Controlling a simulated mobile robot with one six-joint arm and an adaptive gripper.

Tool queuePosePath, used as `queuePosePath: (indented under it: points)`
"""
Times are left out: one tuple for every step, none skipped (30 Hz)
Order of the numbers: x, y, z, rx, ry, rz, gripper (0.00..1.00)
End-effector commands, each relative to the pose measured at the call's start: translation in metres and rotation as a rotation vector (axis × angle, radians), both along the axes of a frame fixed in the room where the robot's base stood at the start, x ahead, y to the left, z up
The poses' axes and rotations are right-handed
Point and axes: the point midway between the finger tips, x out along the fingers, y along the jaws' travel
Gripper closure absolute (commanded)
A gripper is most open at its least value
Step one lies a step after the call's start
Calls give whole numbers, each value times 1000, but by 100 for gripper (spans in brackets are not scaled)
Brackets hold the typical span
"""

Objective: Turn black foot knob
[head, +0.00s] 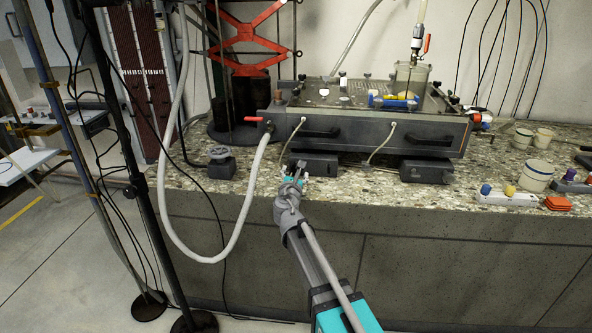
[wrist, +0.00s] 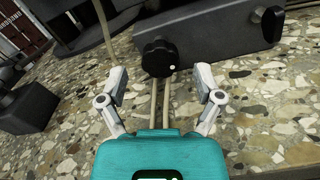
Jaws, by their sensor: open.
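The black foot knob (wrist: 160,57) is a round, ridged knob with a small white dot, on the front face of a dark foot block (wrist: 222,38) in the wrist view. My gripper (wrist: 160,74) is open, with one finger on each side and just short of the knob. A gap shows between each finger and the knob, with nothing held. In the head view, my gripper (head: 294,171) is at the left end of the foot block (head: 318,164) under the tank (head: 370,125). The knob is not clearly visible there.
A second foot block (head: 426,171) stands to the right. A small dark clamp-like piece (head: 221,160) lies left. A pale hose (head: 250,190) hangs from the tank's left side over the counter edge. Thin tubes pass near the foot, and the speckled counter (head: 350,184) in front is mostly clear.

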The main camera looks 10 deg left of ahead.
Motion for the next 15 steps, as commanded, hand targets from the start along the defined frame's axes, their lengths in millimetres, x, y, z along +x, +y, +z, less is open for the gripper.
queuePosePath:
  points:
    - [9,1,0,0,0,-1,16]
    - [12,1,0,0,0,-1,16]
    - [15,0,0,0,0,-1,16]
    - [17,0,0,0,0,-1,16]
    - [19,0,0,0,0,-1,16]
    - [21,0,0,0,0,0,16]
    - [22,0,0,0,0,0,16]
    - [23,0,0,0,0,0,16]
    - [24,0,0,0,0,0,16]
    - [25,0,0,0,0,0,16]
    - [25,0,0,0,0,0,16]
    - [25,0,0,0,0,0,16]
    - [25,0,0,0,0,0,16]
    - [25,0,0,0,0,0,16]
    - [25,0,0,0,0,0,16]
